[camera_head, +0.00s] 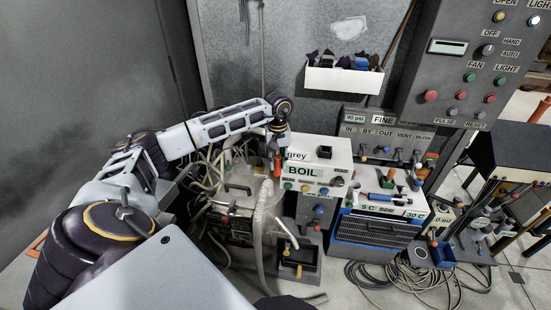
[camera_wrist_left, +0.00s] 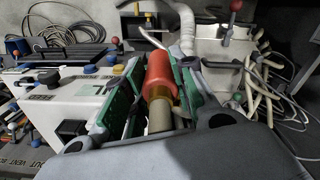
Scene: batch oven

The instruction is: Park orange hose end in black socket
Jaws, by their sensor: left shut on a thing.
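My left gripper (camera_head: 278,148) is above the left edge of the white box labelled BOIL. In the left wrist view its green-lined fingers (camera_wrist_left: 155,92) are shut around the orange hose end (camera_wrist_left: 157,66), a thick orange cylinder with a yellowish band and a grey stub. The orange end also shows just below the gripper in the head view (camera_head: 278,166). A black square socket (camera_head: 324,152) stands on the white box's top, right of the gripper and apart from the hose end. It also shows in the left wrist view (camera_wrist_left: 72,129). My right gripper is not seen.
A pale corrugated hose (camera_head: 260,225) hangs in front of the metal vessel. The white BOIL box (camera_head: 340,160) has coloured knobs on its front. A blue-and-white unit (camera_head: 375,232) stands to its right. Cables (camera_head: 395,285) lie coiled on the floor.

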